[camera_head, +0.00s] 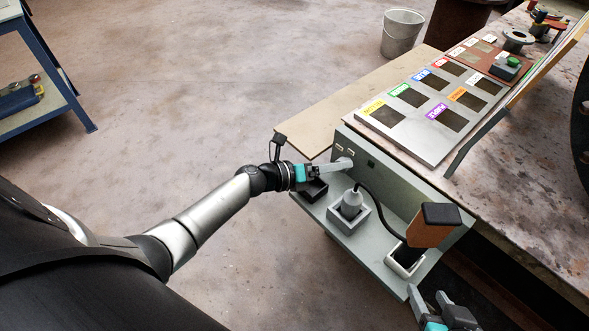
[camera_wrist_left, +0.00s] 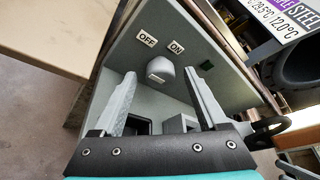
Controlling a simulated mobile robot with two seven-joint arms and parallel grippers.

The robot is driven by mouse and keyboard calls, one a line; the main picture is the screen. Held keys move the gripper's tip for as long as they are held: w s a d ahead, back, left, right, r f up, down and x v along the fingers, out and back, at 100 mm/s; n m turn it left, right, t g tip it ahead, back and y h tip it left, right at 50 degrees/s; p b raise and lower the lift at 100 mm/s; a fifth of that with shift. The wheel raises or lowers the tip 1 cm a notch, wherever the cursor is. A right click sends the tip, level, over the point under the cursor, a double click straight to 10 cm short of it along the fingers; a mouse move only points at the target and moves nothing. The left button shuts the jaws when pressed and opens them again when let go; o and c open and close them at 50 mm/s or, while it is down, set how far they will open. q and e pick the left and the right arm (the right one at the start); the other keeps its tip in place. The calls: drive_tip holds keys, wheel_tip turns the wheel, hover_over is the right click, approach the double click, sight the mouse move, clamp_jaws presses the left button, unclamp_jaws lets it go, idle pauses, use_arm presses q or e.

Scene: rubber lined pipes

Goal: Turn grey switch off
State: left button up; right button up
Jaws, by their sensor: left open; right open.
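The grey switch (camera_wrist_left: 160,67) is a small rounded knob on a grey panel, below an OFF label (camera_wrist_left: 146,39) and an ON label (camera_wrist_left: 177,47) in the left wrist view. Which label it points to is hard to tell. My left gripper (camera_wrist_left: 161,76) is open, with one finger on each side of the knob and visible gaps between. In the head view my left gripper (camera_head: 345,166) is at the panel's left end and hides the switch. My right gripper (camera_head: 427,296) is open and empty at the lower right, away from the panel.
The grey box (camera_head: 402,185) has a shelf carrying a grey plug-like part (camera_head: 351,201) with a black cable, and a brown block with a black top (camera_head: 434,226) in a white-rimmed holder. A board with coloured labels (camera_head: 432,150) lies behind. Open floor is left.

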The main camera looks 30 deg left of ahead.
use_arm(q)
drive_tip(key=p+v, duration=0.2)
drive_tip(key=v, duration=0.5)
drive_tip(key=shift+w+r, duration=0.1)
use_arm(e)
drive_tip(key=s+d+r+g+h, duration=0.1)
drive_tip(key=s+d+g+h, duration=0.1)
drive_tip(key=s+d+g, duration=0.25)
use_arm(q)
drive_tip(key=p+v, duration=0.2)
drive_tip(key=v, duration=0.5)
use_arm(e)
drive_tip(key=shift+m, duration=0.3)
wheel_tip(320, 180, down, 5)
drive_tip(key=shift+w+f, duration=0.1)
drive_tip(key=shift+w, duration=0.05)
